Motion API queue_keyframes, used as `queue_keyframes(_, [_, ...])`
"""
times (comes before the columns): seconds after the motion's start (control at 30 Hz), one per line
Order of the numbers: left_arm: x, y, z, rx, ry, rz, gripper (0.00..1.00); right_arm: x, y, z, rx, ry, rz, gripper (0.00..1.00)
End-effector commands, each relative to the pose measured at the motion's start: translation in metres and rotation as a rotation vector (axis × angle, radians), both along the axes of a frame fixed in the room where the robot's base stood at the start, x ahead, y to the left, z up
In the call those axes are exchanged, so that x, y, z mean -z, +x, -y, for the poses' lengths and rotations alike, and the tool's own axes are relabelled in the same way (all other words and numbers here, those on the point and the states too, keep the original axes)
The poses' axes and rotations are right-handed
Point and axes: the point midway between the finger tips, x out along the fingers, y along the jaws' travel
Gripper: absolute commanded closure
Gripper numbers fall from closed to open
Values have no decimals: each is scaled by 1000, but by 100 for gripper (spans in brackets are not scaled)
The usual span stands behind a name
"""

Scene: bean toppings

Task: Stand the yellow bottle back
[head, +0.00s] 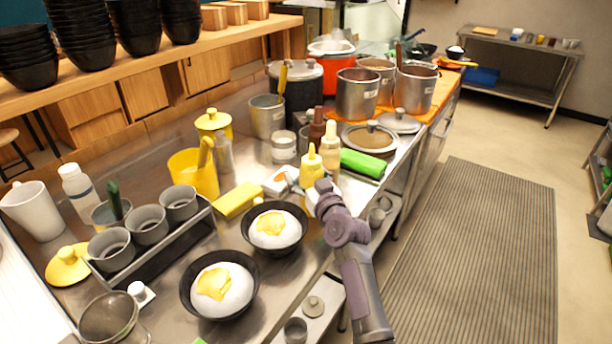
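The yellow bottle (311,167) is upright on the steel counter, its pointed nozzle up, in front of a brown bottle (317,128) and a cream bottle (330,148). My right gripper (296,190) is at the yellow bottle's lower part, which it partly hides. The fingers are small and partly covered by the wrist, so I cannot tell whether they are closed on the bottle or only beside it. Whether the bottle's base touches the counter is hidden. My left gripper is not in view.
Two black bowls (249,265) with white mounds and yellow topping stand close to my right arm. A yellow block (237,200), a green roll (363,163) and a lidded pan (369,138) lie nearby. A rack of grey cups (150,224) is at the left.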

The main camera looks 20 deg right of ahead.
Motion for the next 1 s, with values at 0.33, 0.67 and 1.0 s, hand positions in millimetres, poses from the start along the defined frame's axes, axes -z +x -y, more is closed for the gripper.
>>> queue_keyframes(0.33, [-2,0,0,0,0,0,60,-1,-33,3,0,-1,-2,20])
queue_keyframes(0.67, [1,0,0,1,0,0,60,0,-100,9,0,-2,-2,20])
queue_keyframes(1.0, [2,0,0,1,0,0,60,-2,-120,11,-1,0,0,20])
